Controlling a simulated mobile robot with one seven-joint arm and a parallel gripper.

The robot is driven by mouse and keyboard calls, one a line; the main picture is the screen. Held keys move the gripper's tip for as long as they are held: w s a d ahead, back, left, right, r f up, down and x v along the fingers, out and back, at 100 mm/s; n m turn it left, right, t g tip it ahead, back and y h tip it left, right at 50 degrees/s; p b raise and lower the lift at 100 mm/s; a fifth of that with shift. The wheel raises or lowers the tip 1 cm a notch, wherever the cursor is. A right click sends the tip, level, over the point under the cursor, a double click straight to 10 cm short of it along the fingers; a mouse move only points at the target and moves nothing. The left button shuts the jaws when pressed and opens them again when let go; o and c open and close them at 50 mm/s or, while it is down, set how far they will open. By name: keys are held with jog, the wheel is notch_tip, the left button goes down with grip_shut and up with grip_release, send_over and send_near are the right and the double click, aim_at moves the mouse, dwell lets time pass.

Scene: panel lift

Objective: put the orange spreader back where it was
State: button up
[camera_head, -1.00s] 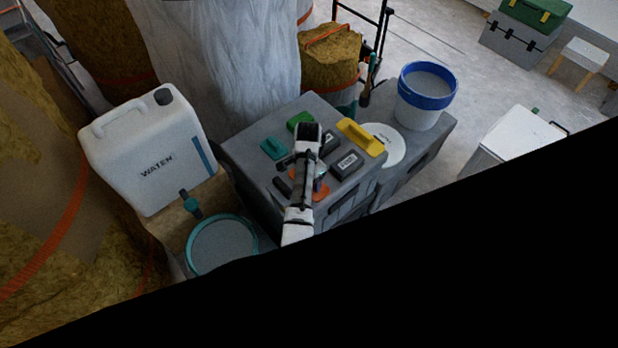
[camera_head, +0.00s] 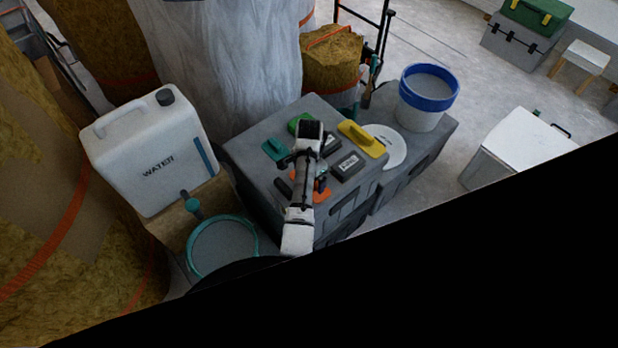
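An orange piece (camera_head: 322,191), which looks like the spreader, is near the front edge of the top of a grey tool box (camera_head: 250,150). My arm covers its left part, so I cannot tell whether it lies flat or is held. My arm reaches up over the box from the front, with its dark far end (camera_head: 309,133) between a green piece and a dark block. The fingers of my gripper do not show clearly against the arm and the dark items, so whether they are open or shut cannot be told.
On the box lie a teal float (camera_head: 275,149), a green piece (camera_head: 296,121), a labelled dark block (camera_head: 348,165) and a yellow float (camera_head: 361,139). A blue-rimmed bucket (camera_head: 427,97) stands right, a water canister (camera_head: 150,155) left. My own body blacks out the lower right.

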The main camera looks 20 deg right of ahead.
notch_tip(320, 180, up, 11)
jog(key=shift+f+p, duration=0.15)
jog(key=shift+p, duration=0.25)
